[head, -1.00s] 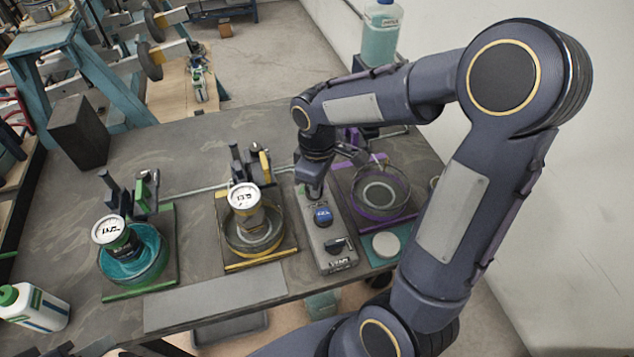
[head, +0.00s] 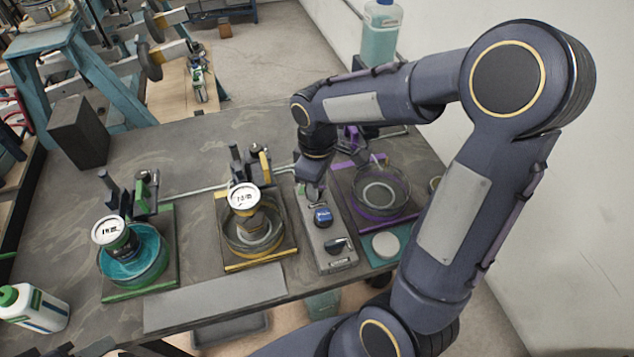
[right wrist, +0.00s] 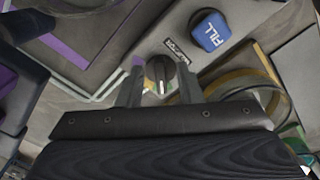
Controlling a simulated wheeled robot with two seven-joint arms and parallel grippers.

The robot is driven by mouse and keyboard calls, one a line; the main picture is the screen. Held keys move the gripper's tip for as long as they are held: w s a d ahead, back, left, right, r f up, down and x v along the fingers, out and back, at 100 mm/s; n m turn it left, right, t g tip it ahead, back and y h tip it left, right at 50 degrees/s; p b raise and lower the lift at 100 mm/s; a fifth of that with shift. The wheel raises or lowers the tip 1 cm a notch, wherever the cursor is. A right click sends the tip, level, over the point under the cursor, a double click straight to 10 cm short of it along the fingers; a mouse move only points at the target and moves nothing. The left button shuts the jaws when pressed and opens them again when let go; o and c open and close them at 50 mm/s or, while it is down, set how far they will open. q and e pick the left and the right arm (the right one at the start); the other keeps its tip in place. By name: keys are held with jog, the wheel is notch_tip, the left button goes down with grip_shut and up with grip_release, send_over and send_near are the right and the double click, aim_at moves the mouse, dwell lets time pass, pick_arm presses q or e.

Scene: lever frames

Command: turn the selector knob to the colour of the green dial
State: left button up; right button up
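The grey control box (head: 333,257) stands on the table between the yellow and purple stations. It carries a blue FILL button (head: 323,216), also in the right wrist view (right wrist: 210,31), and a black lever (head: 339,245). The selector knob (right wrist: 160,70) is round and dark with a white pointer line; in the head view my gripper hides it. My right gripper (head: 312,192) is over the box's far end. Its fingers (right wrist: 161,88) are apart, one either side of the knob; contact is unclear. The green station's white-faced dial (head: 109,230) is at left. My left gripper is not in view.
The green station (head: 140,292) holds a teal-filled dish. The yellow station (head: 262,262) and purple station (head: 368,215) have glass dishes. A grey plate (head: 215,298) lies along the front edge.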

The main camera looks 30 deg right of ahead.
notch_tip(320, 180, up, 7)
jog(key=shift+r, duration=0.15)
jog(key=shift+s, duration=0.1)
dwell(0.5)
